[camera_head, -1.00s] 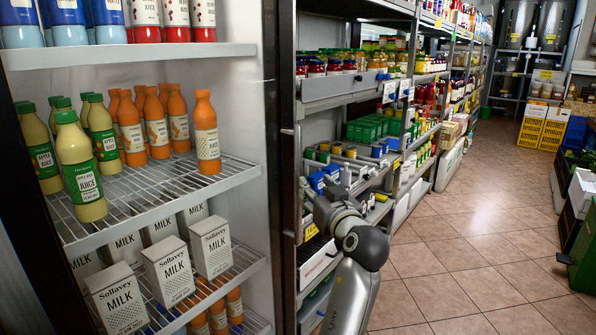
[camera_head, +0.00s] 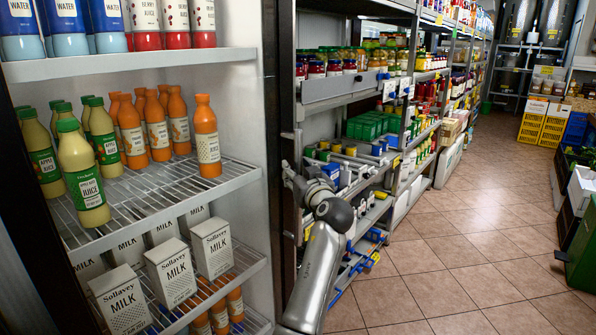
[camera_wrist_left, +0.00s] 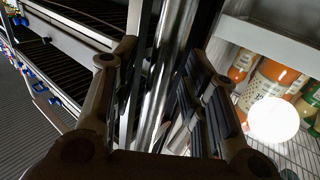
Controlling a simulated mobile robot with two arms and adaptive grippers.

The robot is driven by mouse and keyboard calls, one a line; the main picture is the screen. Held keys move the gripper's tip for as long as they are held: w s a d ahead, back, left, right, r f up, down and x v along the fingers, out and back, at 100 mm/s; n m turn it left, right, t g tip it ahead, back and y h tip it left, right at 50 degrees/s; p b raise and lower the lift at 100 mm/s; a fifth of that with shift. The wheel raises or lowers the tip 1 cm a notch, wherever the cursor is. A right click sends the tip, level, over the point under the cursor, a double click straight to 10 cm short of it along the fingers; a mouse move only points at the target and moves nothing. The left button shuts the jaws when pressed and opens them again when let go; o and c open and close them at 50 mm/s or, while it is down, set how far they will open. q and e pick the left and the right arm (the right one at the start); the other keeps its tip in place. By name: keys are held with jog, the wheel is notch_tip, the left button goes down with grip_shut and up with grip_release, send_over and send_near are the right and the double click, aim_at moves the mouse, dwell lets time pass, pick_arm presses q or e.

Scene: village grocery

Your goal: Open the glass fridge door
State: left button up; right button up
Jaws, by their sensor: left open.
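The glass fridge (camera_head: 165,190) fills the left of the head view, with a dark upright frame (camera_head: 270,80) at its right side. I cannot make out the glass itself, and no gap at the frame shows. My left gripper (camera_head: 290,178) is at the outer side of this frame, its fingers partly hidden by the wrist. In the left wrist view the left gripper (camera_wrist_left: 160,85) is open, its dark-padded fingers on either side of a shiny upright metal bar (camera_wrist_left: 168,75), which looks like the door handle. Contact cannot be told. My right gripper is not in view.
Inside the fridge are orange bottles (camera_head: 207,140), green-capped bottles (camera_head: 80,175) and milk cartons (camera_head: 120,302). Stocked shelves (camera_head: 345,90) stand close to the right of the fridge, behind my left arm. The tiled floor (camera_head: 460,240) is clear further right.

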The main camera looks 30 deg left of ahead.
pick_arm(q)
grip_shut()
dwell(0.3)
